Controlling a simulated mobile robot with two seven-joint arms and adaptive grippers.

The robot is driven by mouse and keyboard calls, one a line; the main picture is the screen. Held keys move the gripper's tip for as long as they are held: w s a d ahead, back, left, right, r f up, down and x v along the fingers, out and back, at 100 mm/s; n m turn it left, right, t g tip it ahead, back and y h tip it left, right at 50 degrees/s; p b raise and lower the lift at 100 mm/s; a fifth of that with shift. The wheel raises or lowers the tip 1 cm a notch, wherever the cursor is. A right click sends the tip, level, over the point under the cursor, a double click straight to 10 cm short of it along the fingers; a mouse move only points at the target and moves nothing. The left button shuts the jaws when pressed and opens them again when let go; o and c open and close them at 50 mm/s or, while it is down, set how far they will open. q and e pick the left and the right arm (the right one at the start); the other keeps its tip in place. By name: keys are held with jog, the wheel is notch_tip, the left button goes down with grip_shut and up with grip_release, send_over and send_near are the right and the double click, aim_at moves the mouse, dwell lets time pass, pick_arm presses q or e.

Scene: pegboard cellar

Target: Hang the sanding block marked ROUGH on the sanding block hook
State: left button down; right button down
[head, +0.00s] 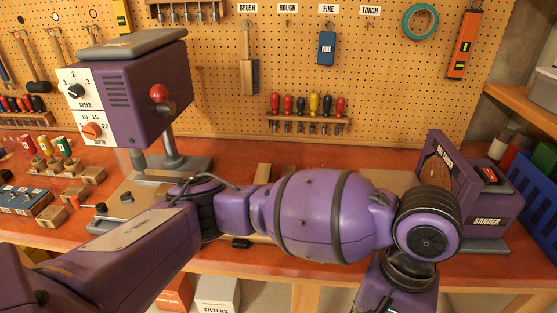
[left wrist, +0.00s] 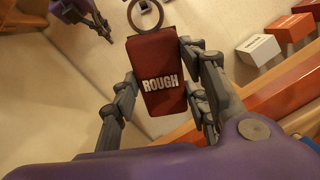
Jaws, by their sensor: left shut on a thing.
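The dark red sanding block marked ROUGH (left wrist: 162,85) hangs between the fingers of my left gripper (left wrist: 158,95) in the left wrist view. The gripper is shut on its sides, and a metal ring (left wrist: 145,14) shows at the block's top end. In the head view my left arm crosses the bench and bends down at the right; its gripper and the block are out of that view. The hook under the ROUGH label (head: 287,22) on the pegboard is bare. What looks like my right gripper (left wrist: 105,32) shows small at the upper left of the left wrist view.
The FINE block (head: 326,48) hangs right of the bare hook and a brush (head: 249,65) hangs left of it. A screwdriver rack (head: 308,122) sits below. A purple drill press (head: 145,95) stands left and a sander (head: 490,195) right. Boxes (left wrist: 258,49) lie below the bench.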

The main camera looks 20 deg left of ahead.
pick_arm(q)
jog(key=w+d+r+m+y, duration=0.3)
jog(key=w+d+r+m, duration=0.3)
jog(key=w+m, duration=0.35)
jog(key=w+a+r+m+t+y, duration=0.2)
jog(key=w+a+r+m+t, duration=0.3)
jog(key=w+r+m, duration=0.4)
jog(key=w+a+r+m+t+h, duration=0.1)
jog(key=a+r+m+t, duration=0.3)
jog(key=a, duration=0.7)
jog(key=w+a+r+m+t+h, duration=0.1)
jog(key=a+r+m+t+h, duration=0.2)
jog(key=a, duration=0.9)
jog(key=w+a+r+m+t+h, duration=0.1)
jog(key=a+r+m+t, duration=0.3)
jog(key=a, duration=0.7)
jog(key=shift+a+r+m+t+h, duration=0.35)
jog(key=shift+r+m, duration=0.9)
jog(key=shift+m, duration=1.1)
